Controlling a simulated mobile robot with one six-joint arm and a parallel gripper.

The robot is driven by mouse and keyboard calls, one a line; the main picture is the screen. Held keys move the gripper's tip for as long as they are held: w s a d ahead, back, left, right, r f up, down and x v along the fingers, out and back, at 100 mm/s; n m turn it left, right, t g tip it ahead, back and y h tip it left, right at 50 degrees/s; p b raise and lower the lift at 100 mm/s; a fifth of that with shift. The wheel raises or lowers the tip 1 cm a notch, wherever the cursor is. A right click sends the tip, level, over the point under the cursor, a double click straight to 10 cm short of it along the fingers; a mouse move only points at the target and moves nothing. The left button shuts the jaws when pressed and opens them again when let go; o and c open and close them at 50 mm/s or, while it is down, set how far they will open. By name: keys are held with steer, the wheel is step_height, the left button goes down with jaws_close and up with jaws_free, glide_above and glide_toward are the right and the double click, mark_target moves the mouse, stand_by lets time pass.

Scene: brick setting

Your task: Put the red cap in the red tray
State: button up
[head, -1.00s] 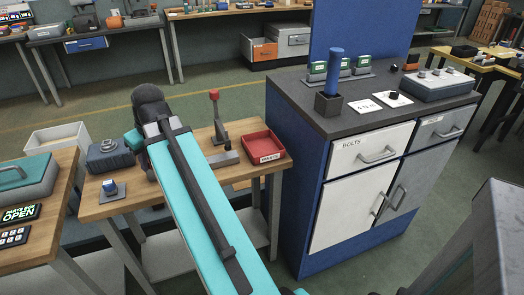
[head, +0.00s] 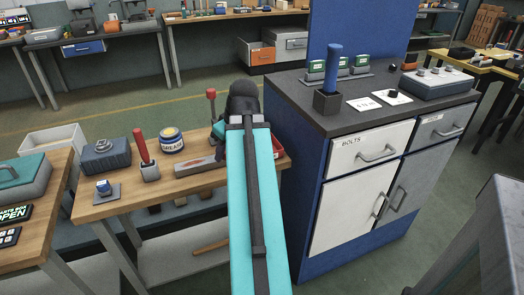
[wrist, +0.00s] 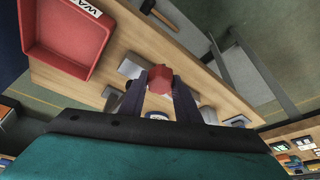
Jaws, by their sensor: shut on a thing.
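In the wrist view the red cap (wrist: 159,79) sits between the two dark fingertips of my gripper (wrist: 157,84), which are shut on it. The cap is above the wooden bench. The red tray (wrist: 104,34) lies at the upper left of the wrist view, apart from the cap, with a white label on its side. Its inside looks empty where it shows. In the head view my arm covers most of the tray, and a bit of its red edge (head: 279,150) shows to the right of the arm. My gripper is hidden in the head view.
On the bench (head: 110,206) stand a grease jar (head: 172,141), a red-handled tool in a block (head: 144,153), a grey box (head: 106,155) and a red-knobbed lever (head: 212,107). A blue cabinet (head: 308,190) with a dark top rises close to the right of the bench.

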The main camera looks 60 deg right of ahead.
steer(key=shift+s+d+f, duration=0.15)
steer(key=shift+s+d, duration=0.6)
steer(key=shift+s, duration=0.25)
steer(key=shift+d+r+p, duration=0.15)
steer(key=shift+r+p, duration=0.05)
steer(key=shift+p, duration=0.6)
steer(key=p, duration=0.3)
steer(key=shift+w+d, duration=0.1)
steer(key=shift+d, duration=0.25)
steer(key=d+p, duration=0.1)
steer(key=p, duration=0.9)
steer(key=shift+d+f, duration=0.15)
steer(key=shift+d, duration=0.25)
steer(key=d+p, duration=0.1)
steer(key=d, duration=0.3)
steer(key=d+f+p, duration=0.1)
steer(key=d, duration=0.3)
steer(key=d+p, duration=0.1)
steer(key=d, duration=0.4)
steer(key=shift+s+f, duration=0.25)
steer(key=shift+s, duration=0.15)
steer(key=shift+d, duration=0.1)
steer(key=shift+f, duration=0.2)
steer(key=shift+f+p, duration=0.85)
steer(key=shift+f, duration=0.75)
